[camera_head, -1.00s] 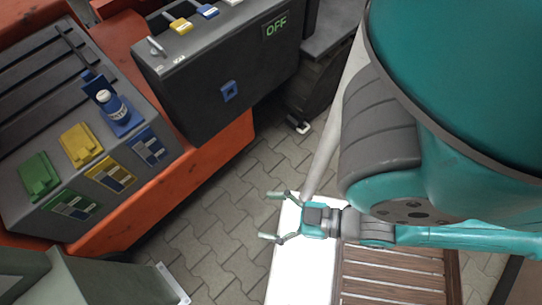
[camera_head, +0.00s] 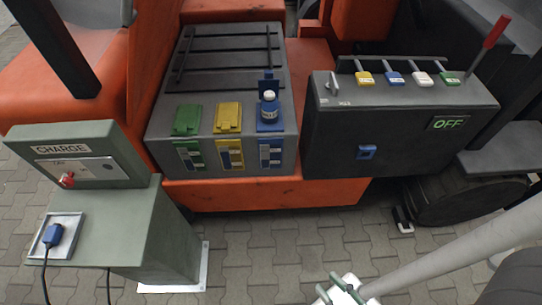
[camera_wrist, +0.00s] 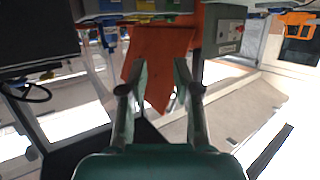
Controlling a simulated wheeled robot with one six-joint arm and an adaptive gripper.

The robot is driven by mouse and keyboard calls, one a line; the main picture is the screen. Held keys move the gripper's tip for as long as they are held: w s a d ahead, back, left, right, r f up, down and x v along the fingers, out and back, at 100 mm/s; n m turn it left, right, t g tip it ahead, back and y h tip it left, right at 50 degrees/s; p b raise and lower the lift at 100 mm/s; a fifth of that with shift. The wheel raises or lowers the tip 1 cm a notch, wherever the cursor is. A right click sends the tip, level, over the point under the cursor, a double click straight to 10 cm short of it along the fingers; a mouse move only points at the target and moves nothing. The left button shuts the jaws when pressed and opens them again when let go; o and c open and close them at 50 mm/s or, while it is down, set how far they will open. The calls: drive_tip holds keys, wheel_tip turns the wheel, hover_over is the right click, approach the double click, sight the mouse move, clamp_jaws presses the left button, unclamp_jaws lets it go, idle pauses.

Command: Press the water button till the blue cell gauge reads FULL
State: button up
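The blue cell (camera_head: 270,126) is the rightmost of three cells on the grey battery box. Its lid stands raised behind a white-topped, bottle-like piece (camera_head: 269,105) on it. I cannot tell whether that white top is the water button. The blue cell gauge (camera_head: 270,154) is on the box front below; its reading is too small to make out. My gripper (camera_head: 338,290) is at the bottom edge of the head view, well in front of and apart from the box. In the wrist view my gripper (camera_wrist: 160,75) is open, with nothing between its fingers.
The green cell (camera_head: 187,120) and yellow cell (camera_head: 228,118) have shut lids. A dark box (camera_head: 400,125) with coloured switches and an OFF display (camera_head: 447,124) stands right. A CHARGE post (camera_head: 75,155) stands left. Paved floor (camera_head: 255,250) is clear between post and gripper.

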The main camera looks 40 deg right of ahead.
clamp_jaws()
idle(1.0)
